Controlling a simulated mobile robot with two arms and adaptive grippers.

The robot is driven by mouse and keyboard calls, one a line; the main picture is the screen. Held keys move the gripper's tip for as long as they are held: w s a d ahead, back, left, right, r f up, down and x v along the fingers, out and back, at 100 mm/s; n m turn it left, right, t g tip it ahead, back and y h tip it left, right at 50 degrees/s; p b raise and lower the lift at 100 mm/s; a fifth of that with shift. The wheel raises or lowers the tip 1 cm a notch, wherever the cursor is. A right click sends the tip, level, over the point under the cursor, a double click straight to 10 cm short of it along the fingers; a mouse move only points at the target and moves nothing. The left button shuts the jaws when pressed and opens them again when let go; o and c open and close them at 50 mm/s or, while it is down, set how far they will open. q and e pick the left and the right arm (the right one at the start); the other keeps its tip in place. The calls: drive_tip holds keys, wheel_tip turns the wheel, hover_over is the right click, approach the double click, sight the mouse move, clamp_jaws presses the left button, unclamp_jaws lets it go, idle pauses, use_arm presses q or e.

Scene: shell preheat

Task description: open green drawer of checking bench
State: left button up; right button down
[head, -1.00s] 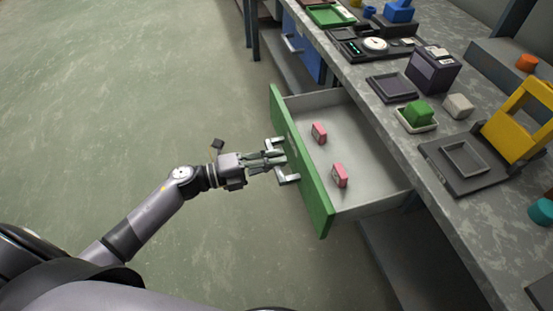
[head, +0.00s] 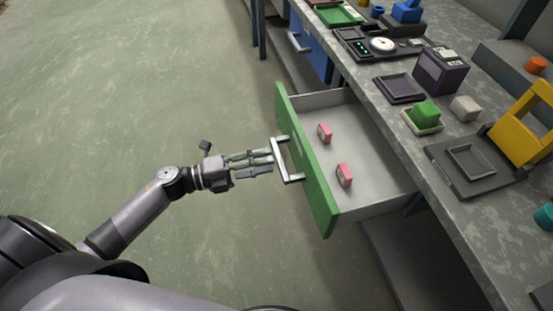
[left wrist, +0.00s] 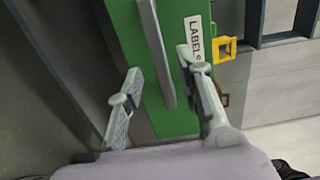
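The green drawer (head: 307,160) of the checking bench stands pulled out, with its grey inside showing. Two small pink blocks (head: 324,132) lie in it. Its silver bar handle (head: 283,160) is on the green front. My left gripper (head: 268,161) is just off the handle on its left side. In the left wrist view the two fingers (left wrist: 158,95) are spread apart, and the handle bar (left wrist: 157,52) lies ahead of them with nothing gripped. A white label (left wrist: 197,42) is on the green front. My right gripper is not in view.
The bench top (head: 400,130) carries a green block on a small dish (head: 424,118), a dark box (head: 440,72), a yellow frame (head: 525,125) and a scale (head: 382,45). A blue drawer (head: 312,48) is farther along. The floor to the left is clear.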

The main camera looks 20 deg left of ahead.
use_arm(q)
drive_tip(key=v, duration=0.7)
drive_tip(key=shift+a, duration=0.15)
